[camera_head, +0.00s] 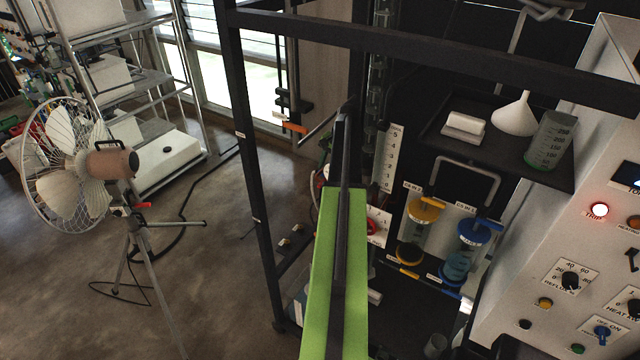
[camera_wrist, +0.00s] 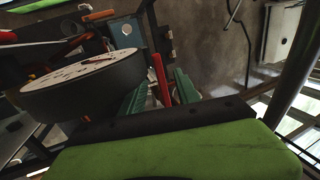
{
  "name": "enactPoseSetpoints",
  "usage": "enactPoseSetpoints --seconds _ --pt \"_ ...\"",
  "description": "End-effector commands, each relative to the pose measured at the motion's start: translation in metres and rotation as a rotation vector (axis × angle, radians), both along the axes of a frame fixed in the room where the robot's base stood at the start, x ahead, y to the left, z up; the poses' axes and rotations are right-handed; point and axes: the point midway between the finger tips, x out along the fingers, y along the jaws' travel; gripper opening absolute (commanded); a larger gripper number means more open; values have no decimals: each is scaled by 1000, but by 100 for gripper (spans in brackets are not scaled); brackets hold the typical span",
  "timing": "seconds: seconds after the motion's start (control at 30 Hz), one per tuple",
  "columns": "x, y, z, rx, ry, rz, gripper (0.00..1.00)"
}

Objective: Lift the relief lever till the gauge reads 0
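In the wrist view a round gauge (camera_wrist: 85,82) with a white face and dark casing fills the left side. Its face is seen at a grazing angle, so I cannot read it. A red lever (camera_wrist: 158,72) stands just right of the gauge. My gripper (camera_wrist: 161,88) has its two green fingers apart, one on each side of the red lever. I cannot tell whether either finger touches it. In the head view my green arm hides the gripper and most of the gauge area.
A dark rack frame (camera_head: 251,150) surrounds the work area. A white control panel (camera_head: 560,190) with a lit red lamp stands at right. A shelf (camera_head: 555,172) holds a funnel and a beaker. A fan (camera_head: 75,165) on a tripod stands left. Open floor (camera_head: 205,290) lies between.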

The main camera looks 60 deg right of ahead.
Motion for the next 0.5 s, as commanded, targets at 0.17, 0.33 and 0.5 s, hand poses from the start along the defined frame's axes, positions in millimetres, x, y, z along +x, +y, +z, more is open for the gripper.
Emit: enactPoseSetpoints --seconds 0.17,0.33,0.5 --pt "-3 -6 -12 -2 -1 -8 38" --pt "0 -9 -36 -4 -1 -12 38" --pt "5 -11 -59 -4 -1 -14 38"
